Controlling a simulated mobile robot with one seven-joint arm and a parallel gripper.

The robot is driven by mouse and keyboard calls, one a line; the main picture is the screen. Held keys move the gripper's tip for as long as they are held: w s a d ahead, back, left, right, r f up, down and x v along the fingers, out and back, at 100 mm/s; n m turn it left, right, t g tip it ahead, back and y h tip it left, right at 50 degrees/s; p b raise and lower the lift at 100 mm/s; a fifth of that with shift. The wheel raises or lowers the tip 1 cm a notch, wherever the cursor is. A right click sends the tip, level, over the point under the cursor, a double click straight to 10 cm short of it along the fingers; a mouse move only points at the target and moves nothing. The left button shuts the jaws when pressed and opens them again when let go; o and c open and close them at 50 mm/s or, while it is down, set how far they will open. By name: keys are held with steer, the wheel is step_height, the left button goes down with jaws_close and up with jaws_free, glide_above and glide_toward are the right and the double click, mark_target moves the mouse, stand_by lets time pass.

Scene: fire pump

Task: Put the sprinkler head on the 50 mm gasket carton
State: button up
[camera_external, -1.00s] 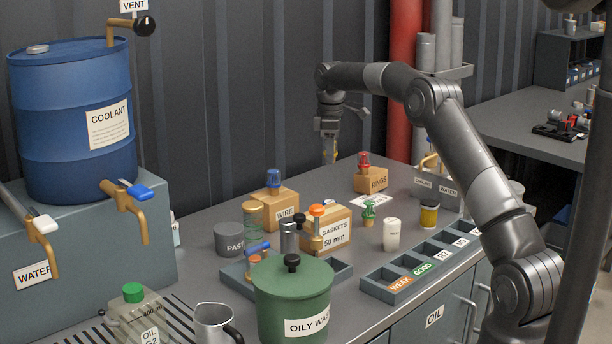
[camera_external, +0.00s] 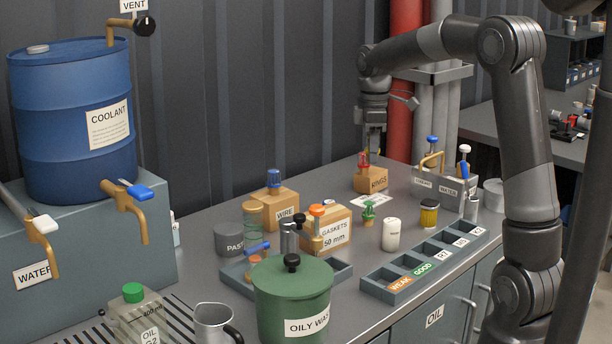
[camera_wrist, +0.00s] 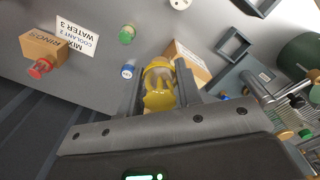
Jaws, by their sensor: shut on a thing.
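My gripper (camera_external: 373,148) is shut on a yellow thing with arched arms, which looks like the sprinkler head (camera_wrist: 158,92). It shows between the fingers in the wrist view. In the external view I cannot clearly make it out against the red-topped fitting at the back. The 50 mm gasket carton (camera_external: 334,236) is a tan box with a white label, standing mid-bench, to the left of and nearer than my gripper. An orange-capped clear piece (camera_external: 317,222) stands at its left front and hides part of it; I cannot tell whether they touch.
The RINGS carton (camera_external: 371,180) stands below my gripper with a red-topped fitting. The WIRE carton (camera_external: 276,203) has a blue-topped piece. A compartment tray (camera_external: 425,262) lies in front.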

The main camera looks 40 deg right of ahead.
steer(key=shift+s+a, duration=0.35)
steer(key=shift+s, duration=0.35)
glide_toward(326, 230)
steer(key=w+d, duration=0.3)
steer(key=shift+d, duration=0.1)
steer(key=shift+f, duration=2.05)
steer(key=shift+f, duration=0.15)
steer(key=o, duration=1)
